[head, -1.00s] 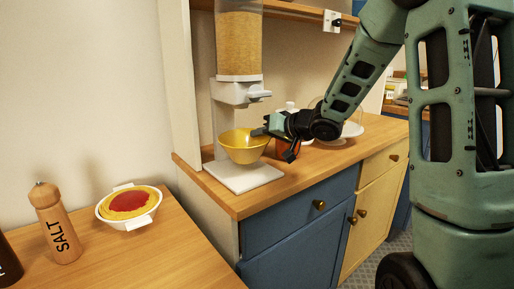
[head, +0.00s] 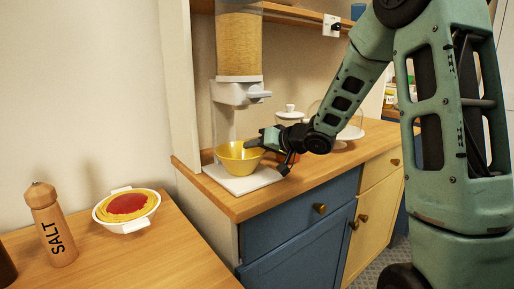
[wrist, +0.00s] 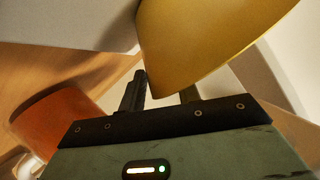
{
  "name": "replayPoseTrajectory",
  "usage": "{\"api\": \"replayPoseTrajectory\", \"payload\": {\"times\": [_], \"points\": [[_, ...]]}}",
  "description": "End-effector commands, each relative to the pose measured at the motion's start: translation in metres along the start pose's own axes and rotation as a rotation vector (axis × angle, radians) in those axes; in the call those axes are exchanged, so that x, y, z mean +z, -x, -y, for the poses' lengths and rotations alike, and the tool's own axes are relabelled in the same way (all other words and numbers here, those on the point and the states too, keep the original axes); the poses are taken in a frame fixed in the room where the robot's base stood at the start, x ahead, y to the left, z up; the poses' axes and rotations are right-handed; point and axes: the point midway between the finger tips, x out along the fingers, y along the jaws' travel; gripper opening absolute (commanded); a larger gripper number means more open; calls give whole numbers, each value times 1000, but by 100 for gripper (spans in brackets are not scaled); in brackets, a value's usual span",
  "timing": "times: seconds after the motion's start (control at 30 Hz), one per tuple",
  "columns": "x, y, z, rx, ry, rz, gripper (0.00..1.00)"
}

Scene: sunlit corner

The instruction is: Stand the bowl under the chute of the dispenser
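The yellow bowl (head: 238,162) stands upright on the white base (head: 215,176) of the dispenser (head: 238,91), below its white chute (head: 258,95). My gripper (head: 257,143) is at the bowl's right rim. In the wrist view the bowl (wrist: 215,35) fills the upper middle. My gripper's two dark fingers (wrist: 162,92) are apart, with a clear gap between them. The bowl's edge lies close by and covers part of the right finger, so I cannot tell whether they touch. The dispenser's clear hopper holds tan grains.
An orange-brown pot (wrist: 55,125) stands close to my gripper. A white lidded jar (head: 290,115) and a glass dome on a stand (head: 350,133) are farther right on the counter. A salt mill (head: 52,225) and a white dish of food (head: 128,210) stand on the front-left table.

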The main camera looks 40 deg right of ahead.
Motion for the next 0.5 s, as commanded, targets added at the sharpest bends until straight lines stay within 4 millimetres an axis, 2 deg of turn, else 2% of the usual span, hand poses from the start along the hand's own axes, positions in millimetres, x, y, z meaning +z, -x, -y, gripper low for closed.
{"api": "replayPoseTrajectory", "payload": {"times": [0.17, 0.5], "points": [[-2, 11, 0, 1, 1, -1, 33], [-4, 78, 1, 3, 0, -3, 33]]}}
